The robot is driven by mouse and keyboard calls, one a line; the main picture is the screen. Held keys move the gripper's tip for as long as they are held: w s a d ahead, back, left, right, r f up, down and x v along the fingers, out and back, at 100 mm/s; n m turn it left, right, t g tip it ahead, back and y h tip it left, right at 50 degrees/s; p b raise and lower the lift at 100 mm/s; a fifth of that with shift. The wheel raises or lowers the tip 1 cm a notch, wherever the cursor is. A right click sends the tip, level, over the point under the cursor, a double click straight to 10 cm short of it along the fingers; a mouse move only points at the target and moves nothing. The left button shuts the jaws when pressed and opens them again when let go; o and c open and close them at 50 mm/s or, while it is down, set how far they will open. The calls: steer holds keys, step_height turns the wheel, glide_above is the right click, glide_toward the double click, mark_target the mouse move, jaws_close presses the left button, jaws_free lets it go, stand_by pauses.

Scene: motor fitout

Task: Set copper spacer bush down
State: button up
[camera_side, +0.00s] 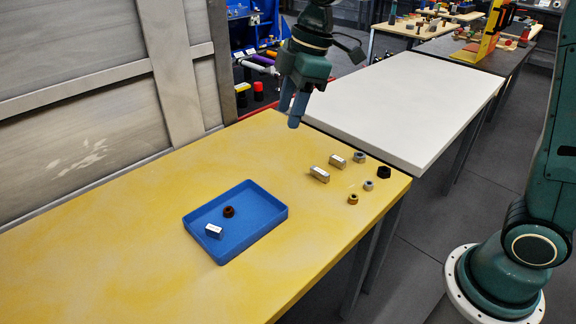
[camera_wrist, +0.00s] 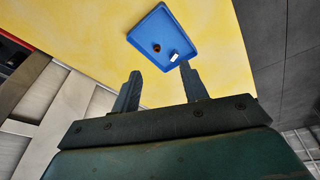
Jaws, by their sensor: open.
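A small brown, copper-toned bush (camera_side: 228,211) sits on the floor of a blue tray (camera_side: 275,221), near its middle. It also shows in the wrist view (camera_wrist: 156,48) inside the tray (camera_wrist: 178,24). A silver block (camera_side: 214,231) lies in the tray beside the bush, with a gap between them. My gripper (camera_side: 291,112) is open and empty, well above the table and up and to the right of the tray in the side view. In the wrist view its two fingers (camera_wrist: 160,72) are spread, and the tray lies beyond their tips.
The tray stands on a yellow table (camera_side: 110,240). To its right are two silver blocks (camera_side: 319,175), grey nuts (camera_side: 359,157), a black nut (camera_side: 384,172) and a brass-coloured nut (camera_side: 353,198). A white table (camera_side: 410,105) stands behind. The yellow table's left part is clear.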

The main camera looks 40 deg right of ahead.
steer(key=s+d+m+t, duration=0.1)
steer(key=s+d+m, duration=0.2)
steer(key=s, duration=0.5)
steer(key=s+d+m+t+h, duration=0.1)
steer(key=s+d+m, duration=0.2)
steer(key=s+m, duration=0.2)
steer(key=s+d+m+t+h, duration=0.1)
steer(key=s+d+m, duration=0.2)
steer(key=s, duration=0.8)
steer(key=shift+d+r+m+t, duration=0.15)
steer(key=shift+d+m+t, duration=0.15)
steer(key=shift+m, duration=0.5)
